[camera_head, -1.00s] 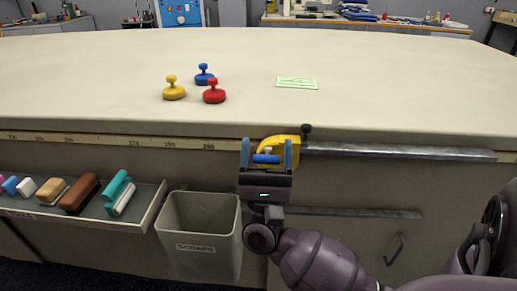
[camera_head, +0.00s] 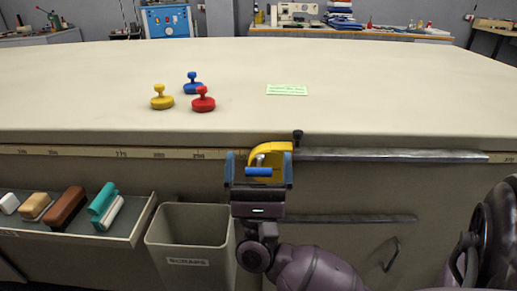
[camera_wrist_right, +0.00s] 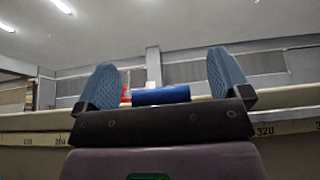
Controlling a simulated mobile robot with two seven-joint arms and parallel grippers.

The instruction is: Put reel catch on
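A yellow catch (camera_head: 284,148) sits at the table's front edge, at the left end of a long grey metal bar (camera_head: 390,156). A short blue cylindrical grip (camera_head: 258,172) shows just below and in front of its yellow part, on a pale stem. My right gripper (camera_head: 258,168) is at the catch with its fingers apart, one on each side of the blue grip. In the right wrist view the blue grip (camera_wrist_right: 160,96) lies between the blue pads, with a gap on each side. My left gripper is out of view.
A grey scraps bin (camera_head: 188,238) hangs left of my right gripper. Yellow (camera_head: 162,102), blue (camera_head: 193,88) and red (camera_head: 203,104) knobbed weights and a green card (camera_head: 287,90) lie on the otherwise clear tabletop (camera_head: 400,90).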

